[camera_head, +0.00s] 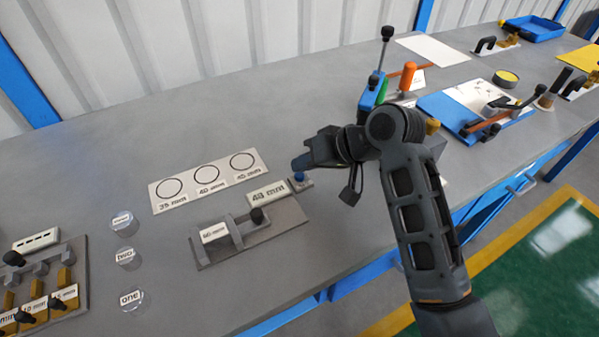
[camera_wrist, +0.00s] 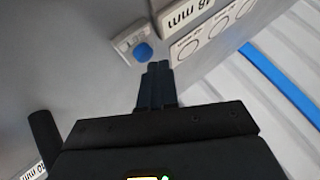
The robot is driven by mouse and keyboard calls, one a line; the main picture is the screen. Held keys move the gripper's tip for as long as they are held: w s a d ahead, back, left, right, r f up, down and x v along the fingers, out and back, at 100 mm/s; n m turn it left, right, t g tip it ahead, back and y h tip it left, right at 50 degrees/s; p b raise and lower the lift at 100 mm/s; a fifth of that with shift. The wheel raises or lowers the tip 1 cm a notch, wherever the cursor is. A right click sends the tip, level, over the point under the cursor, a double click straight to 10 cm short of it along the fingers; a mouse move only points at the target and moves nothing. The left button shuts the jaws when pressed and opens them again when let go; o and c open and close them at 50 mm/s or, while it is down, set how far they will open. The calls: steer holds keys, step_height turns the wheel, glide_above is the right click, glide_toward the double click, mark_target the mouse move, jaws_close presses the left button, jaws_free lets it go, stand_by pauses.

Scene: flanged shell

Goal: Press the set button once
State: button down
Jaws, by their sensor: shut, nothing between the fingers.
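The blue button (camera_head: 299,176) sits on a small grey plate (camera_head: 306,184) beside a white "48 mm" label block. It also shows in the wrist view (camera_wrist: 143,52), round and unobstructed on its plate (camera_wrist: 128,37). My gripper (camera_head: 305,160) is shut and empty, close to the button in the head view. In the wrist view my gripper's fingertips (camera_wrist: 158,68) appear just beside and below the button. I cannot tell whether they touch it. Any writing on the button's plate is too small to read.
The label block (camera_head: 267,193) and a grey slide fixture with a black knob (camera_head: 257,215) stand left of the button. A white card with three circles (camera_head: 208,181) lies behind them. A blue fixture (camera_head: 372,95) with a lever stands at the back. Bare bench lies left of the card.

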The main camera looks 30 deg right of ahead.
mark_target(304, 179)
steer(key=shift+f, duration=0.55)
stand_by(0.4)
steer(key=shift+r, duration=0.1)
steer(key=shift+r+p, duration=0.85)
steer(key=shift+p, duration=0.05)
steer(key=shift+r, duration=0.15)
step_height(304, 179, up, 5)
steer(key=p, duration=0.4)
stand_by(0.9)
